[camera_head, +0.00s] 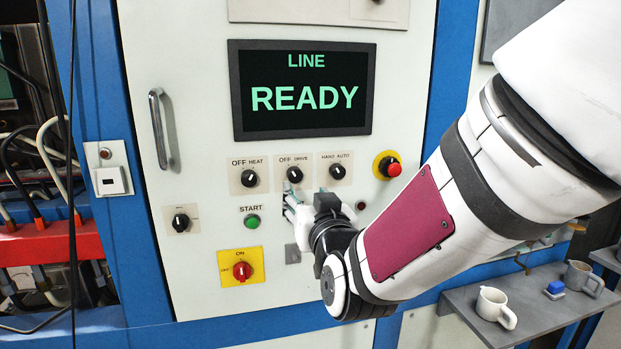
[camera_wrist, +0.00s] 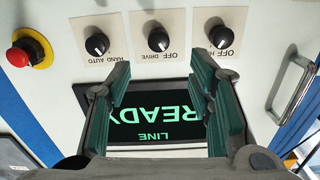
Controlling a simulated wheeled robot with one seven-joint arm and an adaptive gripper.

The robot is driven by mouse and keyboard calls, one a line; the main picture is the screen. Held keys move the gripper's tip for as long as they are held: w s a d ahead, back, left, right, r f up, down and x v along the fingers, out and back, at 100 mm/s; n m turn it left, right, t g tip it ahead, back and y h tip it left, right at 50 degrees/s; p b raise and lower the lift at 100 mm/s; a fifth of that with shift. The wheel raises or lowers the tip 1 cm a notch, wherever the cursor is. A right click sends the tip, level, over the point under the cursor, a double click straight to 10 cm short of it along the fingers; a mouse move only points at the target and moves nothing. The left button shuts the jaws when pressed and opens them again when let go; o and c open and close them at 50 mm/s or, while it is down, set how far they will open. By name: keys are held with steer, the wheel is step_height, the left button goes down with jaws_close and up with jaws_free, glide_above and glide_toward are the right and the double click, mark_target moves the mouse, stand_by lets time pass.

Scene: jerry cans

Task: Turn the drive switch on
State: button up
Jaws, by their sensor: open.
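The drive switch (camera_head: 294,174) is a round black knob on a pale plate labelled OFF and DRIVE, the middle one of a row of three below the screen. In the wrist view, which is upside down, the drive switch (camera_wrist: 158,39) shows beyond the gap between my fingers. My gripper (camera_head: 290,203) is close to the panel, just below the drive switch in the head view. Its green-padded fingers (camera_wrist: 160,72) are apart with nothing held between them. They do not appear to touch the knob.
The heat switch (camera_head: 249,178) and hand/auto switch (camera_head: 337,172) flank the drive switch. The green start button (camera_head: 252,221), red-yellow rotary switch (camera_head: 242,270) and red emergency button (camera_head: 389,167) are nearby. The screen (camera_head: 303,90) reads LINE READY. A door handle (camera_head: 159,129) protrudes at left.

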mark_target(296, 176)
steer(key=x, duration=1.1)
steer(key=shift+d+p, duration=0.1)
steer(key=shift+p, duration=0.2)
jaws_close()
